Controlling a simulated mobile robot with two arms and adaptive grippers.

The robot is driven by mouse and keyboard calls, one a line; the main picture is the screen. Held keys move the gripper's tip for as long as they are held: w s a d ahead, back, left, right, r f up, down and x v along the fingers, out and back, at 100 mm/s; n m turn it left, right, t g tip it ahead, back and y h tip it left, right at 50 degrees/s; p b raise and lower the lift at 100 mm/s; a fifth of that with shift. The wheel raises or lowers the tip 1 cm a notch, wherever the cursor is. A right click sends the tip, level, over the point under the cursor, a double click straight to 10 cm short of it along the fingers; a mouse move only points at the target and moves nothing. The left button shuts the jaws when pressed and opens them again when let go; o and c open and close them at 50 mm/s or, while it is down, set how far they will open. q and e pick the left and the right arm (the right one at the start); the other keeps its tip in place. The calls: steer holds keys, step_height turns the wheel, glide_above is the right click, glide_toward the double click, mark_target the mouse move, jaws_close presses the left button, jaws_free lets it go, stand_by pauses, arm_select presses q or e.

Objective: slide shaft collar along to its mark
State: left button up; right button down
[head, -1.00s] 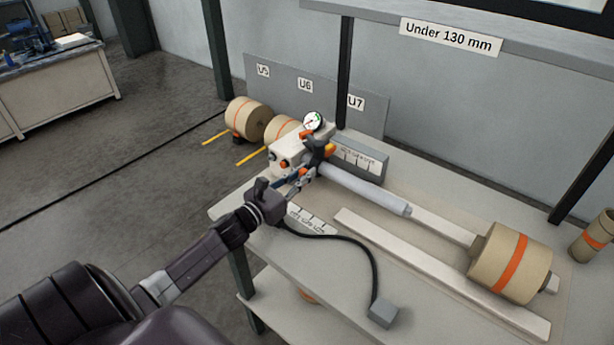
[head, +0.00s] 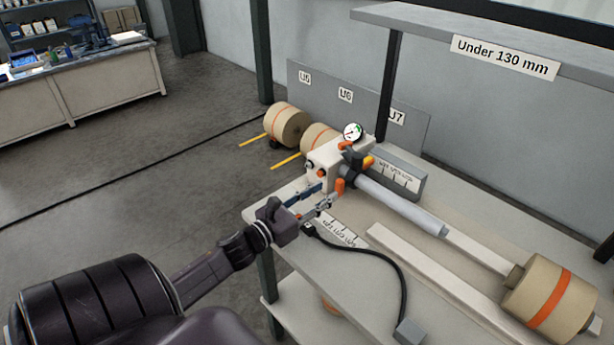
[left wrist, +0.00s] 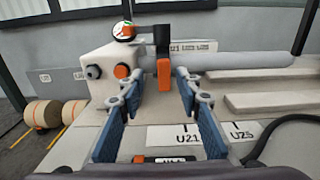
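The shaft collar (head: 352,159) is black with orange parts and sits around the grey shaft (head: 400,205), close to the white block. In the left wrist view the collar (left wrist: 162,38) has an orange lever (left wrist: 164,76) hanging down. My left gripper (head: 318,203) is in front of the block, on the near side of the shaft. Its blue-padded fingers (left wrist: 158,104) are spread apart, with the lever visible beyond the gap. Nothing is gripped between them. Mark plates labelled U21 (left wrist: 187,138) and U25 (left wrist: 243,131) lie below the shaft. My right gripper is not in view.
A dial gauge (head: 353,132) stands on the white block (head: 325,164). A black cable (head: 385,262) curves over the near bench top to a grey box (head: 409,332). A large brown roll (head: 550,297) is at the shaft's far right. A shelf (head: 450,35) overhangs the bench.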

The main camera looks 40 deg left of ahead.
arm_select(q)
steer(key=shift+s+a, duration=0.15)
steer(key=shift+s, duration=1.25)
steer(key=shift+s+a, duration=0.1)
steer(key=shift+s, duration=1.25)
